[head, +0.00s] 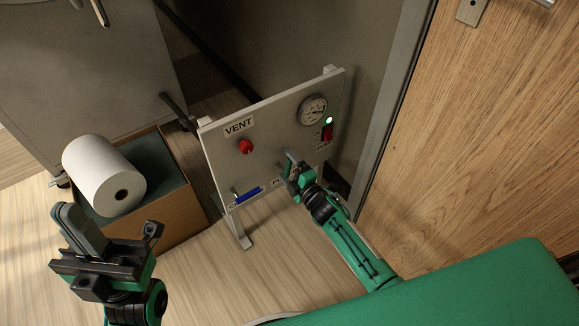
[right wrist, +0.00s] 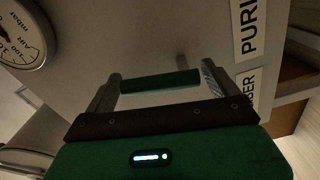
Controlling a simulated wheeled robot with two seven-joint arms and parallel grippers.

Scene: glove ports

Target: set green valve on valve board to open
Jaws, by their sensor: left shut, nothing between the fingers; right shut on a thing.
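The valve board (head: 275,125) stands upright on feet, with a VENT label, a red knob, a gauge and a blue lever. My right gripper (head: 290,168) is at the lower middle of the board. In the right wrist view its fingers (right wrist: 160,88) are shut on the green valve's bar-shaped handle (right wrist: 160,82), which lies across between them. In the head view the gripper mostly hides the green valve. My left gripper (head: 76,222) is shut and empty at the lower left, away from the board.
The gauge (head: 312,109), a lit green lamp and a red switch (head: 327,132) sit at the board's upper right. The red knob (head: 246,146) and blue lever (head: 248,195) are left of my right gripper. A cardboard box (head: 190,222) with a white roll (head: 98,172) stands left; a wooden door (head: 480,130) is right.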

